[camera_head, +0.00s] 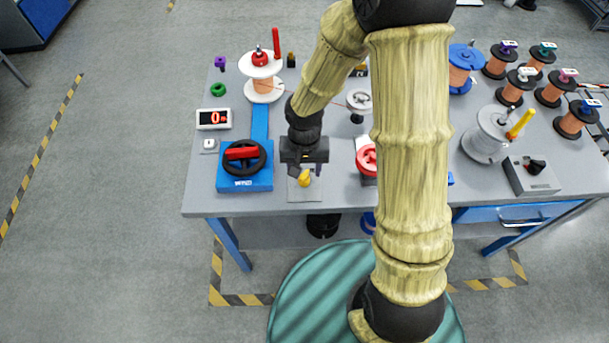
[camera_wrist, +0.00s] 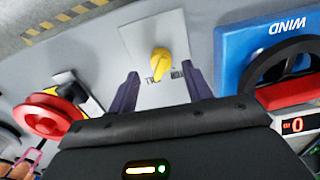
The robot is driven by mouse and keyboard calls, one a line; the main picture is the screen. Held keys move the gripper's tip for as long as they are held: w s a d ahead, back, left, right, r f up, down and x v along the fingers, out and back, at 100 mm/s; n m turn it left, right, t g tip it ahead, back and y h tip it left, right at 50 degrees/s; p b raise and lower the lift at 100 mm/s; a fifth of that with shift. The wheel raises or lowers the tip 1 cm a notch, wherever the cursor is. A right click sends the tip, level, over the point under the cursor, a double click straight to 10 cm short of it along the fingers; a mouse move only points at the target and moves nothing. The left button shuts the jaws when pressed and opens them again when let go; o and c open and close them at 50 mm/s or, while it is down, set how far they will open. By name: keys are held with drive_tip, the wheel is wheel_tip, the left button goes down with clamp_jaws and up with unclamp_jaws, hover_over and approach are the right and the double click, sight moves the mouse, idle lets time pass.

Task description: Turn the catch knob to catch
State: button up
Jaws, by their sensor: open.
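The catch knob (camera_wrist: 160,64) is a small yellow pointer knob on a light grey square plate (camera_wrist: 140,36). In the wrist view it lies ahead of and between the two dark fingers of my gripper (camera_wrist: 160,90), with a gap on each side. Dark lettering on the plate is partly covered by the knob and hard to read. In the head view the yellow knob (camera_head: 304,179) shows just below my gripper (camera_head: 301,168) near the table's front edge. My gripper is open and empty; whether it touches the knob cannot be told.
A blue winder with a black wheel and red handle (camera_head: 242,153) stands left of the plate. A red pulley (camera_head: 366,158) stands to the right. A counter display (camera_head: 213,118), a white spool (camera_head: 262,68) and several copper spools stand on the grey table (camera_head: 200,190).

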sight(304, 175)
wheel_tip(304, 175, down, 3)
drive_tip(key=shift+f, duration=0.2)
drive_tip(key=c, duration=1)
